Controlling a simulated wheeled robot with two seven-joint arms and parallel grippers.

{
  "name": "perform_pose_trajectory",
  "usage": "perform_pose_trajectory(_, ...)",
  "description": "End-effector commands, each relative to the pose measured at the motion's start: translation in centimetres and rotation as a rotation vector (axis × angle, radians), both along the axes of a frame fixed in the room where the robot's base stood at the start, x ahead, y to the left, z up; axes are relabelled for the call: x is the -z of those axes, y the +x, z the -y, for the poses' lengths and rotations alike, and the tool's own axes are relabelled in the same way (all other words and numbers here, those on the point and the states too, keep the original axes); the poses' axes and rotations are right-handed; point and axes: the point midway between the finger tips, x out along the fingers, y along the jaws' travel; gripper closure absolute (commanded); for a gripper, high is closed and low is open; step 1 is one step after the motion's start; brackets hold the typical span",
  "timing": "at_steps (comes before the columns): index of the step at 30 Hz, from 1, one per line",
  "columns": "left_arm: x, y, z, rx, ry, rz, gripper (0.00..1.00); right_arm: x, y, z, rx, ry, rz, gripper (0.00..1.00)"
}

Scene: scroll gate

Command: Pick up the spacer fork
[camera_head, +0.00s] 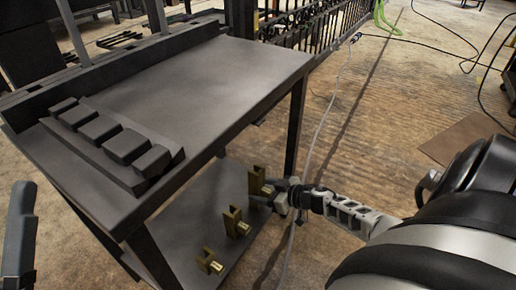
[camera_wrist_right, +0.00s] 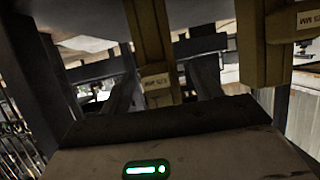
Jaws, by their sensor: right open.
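Several small brass-coloured spacer forks stand in a row on the lower shelf (camera_head: 185,240) in the head view. They are a far fork (camera_head: 257,183), a middle fork (camera_head: 236,222) and a near fork (camera_head: 210,262). My right gripper (camera_head: 279,192) reaches in from the right, close beside the far fork, its jaws open. In the right wrist view a labelled brass upright (camera_wrist_right: 152,45) shows between the dark fingers (camera_wrist_right: 163,88). Another labelled brass piece (camera_wrist_right: 262,45) is to its right. Contact cannot be told.
The dark table top (camera_head: 205,85) overhangs the shelf, and a table leg (camera_head: 296,125) stands behind the far fork. A rack with several dark blocks (camera_head: 112,142) sits on the top.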

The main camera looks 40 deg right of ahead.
Motion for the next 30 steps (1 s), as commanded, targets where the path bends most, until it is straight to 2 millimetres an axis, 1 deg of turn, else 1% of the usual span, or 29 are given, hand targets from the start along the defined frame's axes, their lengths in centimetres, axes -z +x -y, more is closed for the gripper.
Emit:
perform_pose_trajectory(3,0.0,0.0,0.0,0.001,0.000,-0.003,0.00,0.0,0.0,0.0,0.000,0.000,0.000,0.36)
perform_pose_trajectory(4,0.0,0.0,0.0,0.001,0.000,-0.003,0.00,0.0,0.0,0.0,0.000,0.000,0.000,0.42)
perform_pose_trajectory(10,0.0,0.0,0.0,0.000,-0.001,-0.004,0.00,0.0,-0.1,0.0,0.000,0.000,0.000,0.98)
perform_pose_trajectory(11,0.0,0.0,0.0,0.000,-0.001,-0.004,0.00,0.0,-0.1,0.0,0.000,0.000,0.000,1.00)
perform_pose_trajectory(19,-0.1,0.0,0.0,0.003,-0.002,-0.006,0.00,-0.4,0.1,0.0,0.000,0.000,0.004,1.00)
perform_pose_trajectory(23,-0.3,0.3,0.0,0.011,-0.007,-0.038,0.00,-1.0,0.1,0.0,-0.002,0.000,0.005,1.00)
perform_pose_trajectory(26,1.3,0.9,-0.3,0.006,-0.042,-0.177,0.00,-2.0,0.1,0.1,-0.001,-0.002,0.005,1.00)
perform_pose_trajectory(29,2.8,1.3,-0.3,0.018,-0.079,-0.343,0.00,-3.7,0.1,0.1,-0.002,-0.002,0.005,1.00)
perform_pose_trajectory(30,3.7,1.3,-0.2,0.027,-0.099,-0.431,0.00,-4.4,-0.2,0.0,-0.003,-0.001,0.003,1.00)
